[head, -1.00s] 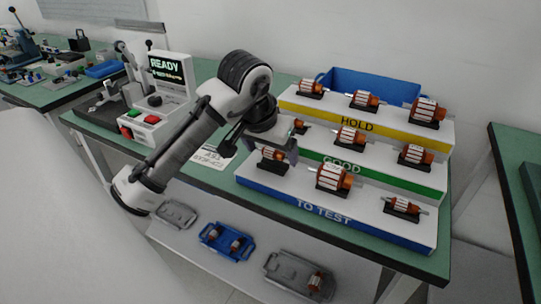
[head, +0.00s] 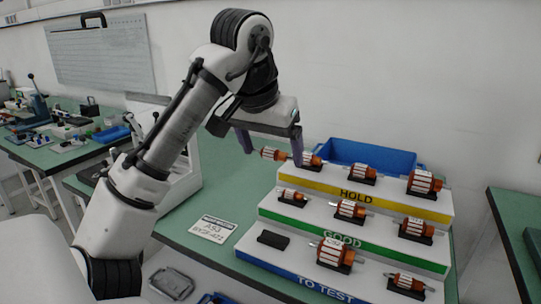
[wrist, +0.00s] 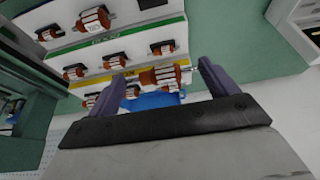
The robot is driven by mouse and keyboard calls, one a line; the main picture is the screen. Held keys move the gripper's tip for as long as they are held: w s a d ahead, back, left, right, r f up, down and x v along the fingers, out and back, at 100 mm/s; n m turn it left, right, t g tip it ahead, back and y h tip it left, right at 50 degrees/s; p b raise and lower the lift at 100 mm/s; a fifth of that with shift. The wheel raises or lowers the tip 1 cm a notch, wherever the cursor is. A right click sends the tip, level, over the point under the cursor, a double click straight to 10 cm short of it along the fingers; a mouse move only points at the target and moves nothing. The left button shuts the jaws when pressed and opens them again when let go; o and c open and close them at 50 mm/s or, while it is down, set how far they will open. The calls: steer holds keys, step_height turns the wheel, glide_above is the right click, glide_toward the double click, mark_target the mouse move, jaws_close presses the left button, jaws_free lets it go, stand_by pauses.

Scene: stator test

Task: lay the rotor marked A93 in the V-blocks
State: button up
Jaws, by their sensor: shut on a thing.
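My gripper (head: 272,146) is shut on a rotor (head: 274,154) with a copper-coloured end, held in the air left of the stepped rack. The held rotor also shows between the purple fingers in the wrist view (wrist: 163,77). Its marking is too small to read. A white card (head: 212,229) reading A93 lies on the green bench left of the rack. An empty black cradle (head: 273,240) is at the left of the TO TEST step. The tester (head: 184,160) is mostly hidden behind my arm, and I cannot make out the V-blocks.
The rack (head: 350,236) has steps labelled HOLD, GOOD and TO TEST, with several rotors in cradles. A blue bin (head: 370,155) stands behind it. The bench between the card and rack is clear. Another bench (head: 520,225) is at the right.

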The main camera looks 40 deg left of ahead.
step_height(320, 180, up, 5)
steer(key=p, duration=0.6)
glide_above(271, 154)
steer(key=shift+s, duration=0.1)
